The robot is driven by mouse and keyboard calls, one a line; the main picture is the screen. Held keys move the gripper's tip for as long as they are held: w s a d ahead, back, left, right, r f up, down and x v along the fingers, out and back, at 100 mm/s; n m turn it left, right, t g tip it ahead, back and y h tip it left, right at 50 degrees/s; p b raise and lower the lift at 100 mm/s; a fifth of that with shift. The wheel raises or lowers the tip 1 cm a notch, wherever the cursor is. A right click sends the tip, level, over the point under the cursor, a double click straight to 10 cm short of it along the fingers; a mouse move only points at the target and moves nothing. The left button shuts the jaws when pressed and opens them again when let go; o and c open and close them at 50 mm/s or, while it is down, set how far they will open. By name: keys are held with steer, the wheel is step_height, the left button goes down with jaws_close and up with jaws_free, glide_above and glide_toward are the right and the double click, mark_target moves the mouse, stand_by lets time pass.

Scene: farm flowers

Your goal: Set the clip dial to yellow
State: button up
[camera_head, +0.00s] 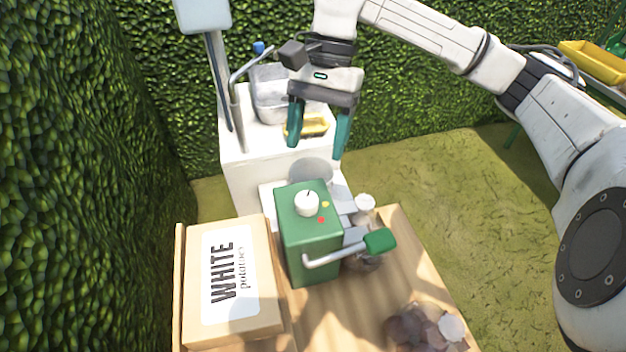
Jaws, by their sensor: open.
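A green box-shaped machine (311,245) stands on the wooden table. On its top is a white round dial (307,203) with a small dark pointer mark. A yellow dot (325,205) and a red dot (321,220) lie to the right of the dial. The pointer mark seems to face the far side, away from both dots; I cannot tell exactly. My gripper (318,150) is open and empty, with teal fingers pointing down. It hangs above and beyond the dial, apart from it.
A crank with a green handle (380,241) sticks out at the machine's front right. A cardboard box marked "WHITE" (265,300) stands left. Several round items (420,328) lie front right. A white sink counter (262,140) with a yellow tray stands behind, against hedges.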

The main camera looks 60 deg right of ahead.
mark_target(307, 198)
steer(key=p+x, duration=0.1)
steer(key=x, duration=0.8)
steer(key=shift+a+f, duration=0.1)
steer(key=shift+f, duration=0.25)
steer(key=shift+c, duration=0.2)
steer(key=c, duration=1)
